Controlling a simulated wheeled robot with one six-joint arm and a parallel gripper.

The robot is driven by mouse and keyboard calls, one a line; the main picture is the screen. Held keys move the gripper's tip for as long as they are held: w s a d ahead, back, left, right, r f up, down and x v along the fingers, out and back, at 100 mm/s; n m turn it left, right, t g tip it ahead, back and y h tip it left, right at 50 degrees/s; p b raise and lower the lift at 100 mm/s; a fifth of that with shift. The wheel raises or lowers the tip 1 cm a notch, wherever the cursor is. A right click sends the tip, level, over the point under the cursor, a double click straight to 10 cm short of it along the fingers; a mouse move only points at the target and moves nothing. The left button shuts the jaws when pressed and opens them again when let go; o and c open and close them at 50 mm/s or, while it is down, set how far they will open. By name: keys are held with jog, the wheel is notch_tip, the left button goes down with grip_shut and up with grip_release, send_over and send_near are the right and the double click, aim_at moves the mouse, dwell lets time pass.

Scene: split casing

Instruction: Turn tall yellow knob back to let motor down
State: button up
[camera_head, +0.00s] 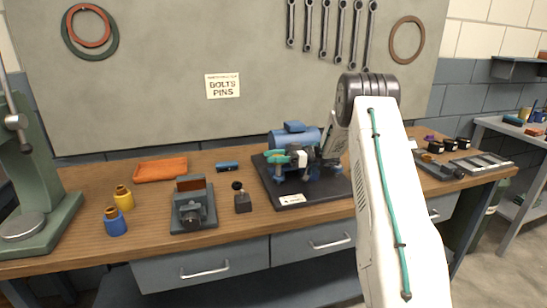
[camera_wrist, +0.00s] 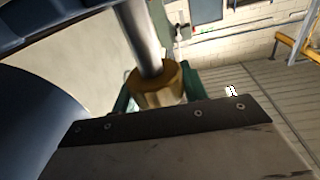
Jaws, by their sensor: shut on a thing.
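The blue motor (camera_head: 293,138) sits on a black base plate (camera_head: 291,200) at the middle of the bench. In the wrist view, a yellow-brown faceted knob (camera_wrist: 157,88) sits at the end of a bright metal shaft (camera_wrist: 139,38). My gripper (camera_wrist: 157,92) has green fingers on both sides of the knob and is shut on it. In the head view, my gripper (camera_head: 281,157) reaches in from the right beside the motor, and I cannot make out the knob there. A large blue rounded surface, probably the motor, fills the left of the wrist view.
Left of the base plate stand a small dark block with a ball handle (camera_head: 242,198), a grey vise-like fixture (camera_head: 194,205) and yellow (camera_head: 123,196) and blue (camera_head: 115,221) cylinders. An orange tray (camera_head: 161,169) lies behind. My white arm hides the bench right of the motor.

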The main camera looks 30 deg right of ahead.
jog(key=shift+r+n+g+y, duration=0.2)
jog(key=shift+n+g+y, duration=0.1)
jog(key=shift+n+g, duration=0.35)
jog(key=o, duration=1)
jog(key=shift+f, duration=0.15)
jog(key=shift+r, duration=0.4)
notch_tip(320, 180, up, 3)
jog(key=shift+w+f, duration=0.1)
jog(key=shift+f, duration=0.05)
jog(key=s+a, duration=0.1)
jog(key=s, duration=0.4)
jog(key=s+a+r, duration=0.1)
jog(key=s, duration=0.4)
jog(key=s+a, duration=0.2)
jog(key=s, duration=0.3)
jog(key=shift+s+r, duration=0.25)
jog(key=shift+s, duration=0.05)
